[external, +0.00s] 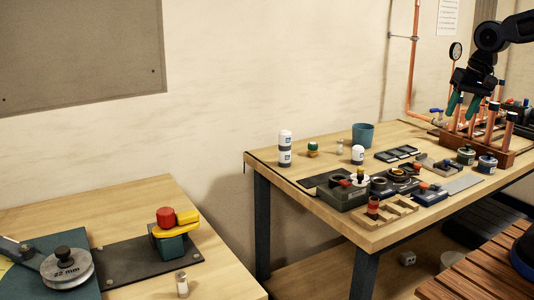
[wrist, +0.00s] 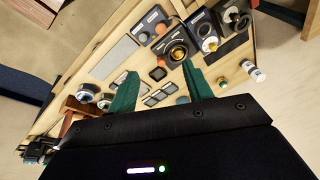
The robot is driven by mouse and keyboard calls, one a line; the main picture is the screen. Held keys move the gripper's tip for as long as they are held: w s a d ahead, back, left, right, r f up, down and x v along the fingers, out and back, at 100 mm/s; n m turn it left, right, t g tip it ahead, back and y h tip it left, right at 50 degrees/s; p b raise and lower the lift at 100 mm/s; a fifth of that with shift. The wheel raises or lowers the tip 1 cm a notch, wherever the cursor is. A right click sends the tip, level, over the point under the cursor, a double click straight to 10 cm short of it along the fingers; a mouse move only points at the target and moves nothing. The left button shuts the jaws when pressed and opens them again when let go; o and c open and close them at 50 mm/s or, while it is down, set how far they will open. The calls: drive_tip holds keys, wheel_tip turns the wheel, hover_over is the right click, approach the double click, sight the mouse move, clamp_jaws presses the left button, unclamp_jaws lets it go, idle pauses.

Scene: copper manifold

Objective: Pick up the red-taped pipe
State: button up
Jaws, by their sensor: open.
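My gripper (external: 463,106) is open, its two green fingers apart and pointing down above the workbench near the pipe rack. In the wrist view the open fingers (wrist: 159,70) have nothing between them that they touch. Several upright copper pipes with dark upper ends stand in a red-brown wooden rack (external: 499,156) at the bench's right. I cannot make out red tape on any of them. A short piece with a red upper part (external: 373,204) stands in a pale wooden tray at the bench's front; I cannot tell whether it is the red-taped pipe.
Two jars (external: 487,164) stand before the rack. Dark devices (external: 342,193) and small trays fill the bench's middle. A teal cup (external: 363,134) and white containers (external: 285,148) stand toward the back. A copper wall pipe (external: 412,65) rises behind. A separate table (external: 132,207) is at left.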

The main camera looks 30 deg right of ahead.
drive_tip(key=w+a+f+m+g, duration=0.1)
drive_tip(key=w+a+f+m, duration=0.15)
drive_tip(key=a, duration=0.25)
drive_tip(key=w+a+f+m+g, duration=0.1)
drive_tip(key=w+a+f+m, duration=0.15)
drive_tip(key=a, duration=0.25)
drive_tip(key=m+g, duration=0.1)
drive_tip(key=m, duration=0.5)
hover_over(374, 198)
drive_tip(key=shift+h, duration=0.3)
drive_tip(key=f, duration=0.9)
drive_tip(key=shift+d+f, duration=0.3)
drive_tip(key=shift+d, duration=0.1)
wheel_tip(374, 198, down, 4)
drive_tip(key=shift+f, duration=0.25)
drive_tip(key=shift+s+a+f, duration=0.1)
drive_tip(key=shift+a+f, duration=0.15)
drive_tip(key=shift+f, duration=1.1)
drive_tip(key=shift+s+a+f, duration=0.1)
drive_tip(key=shift+a+f, duration=0.1)
drive_tip(key=shift+f, duration=1.1)
drive_tip(key=shift+c, duration=0.4)
drive_tip(key=c, duration=1)
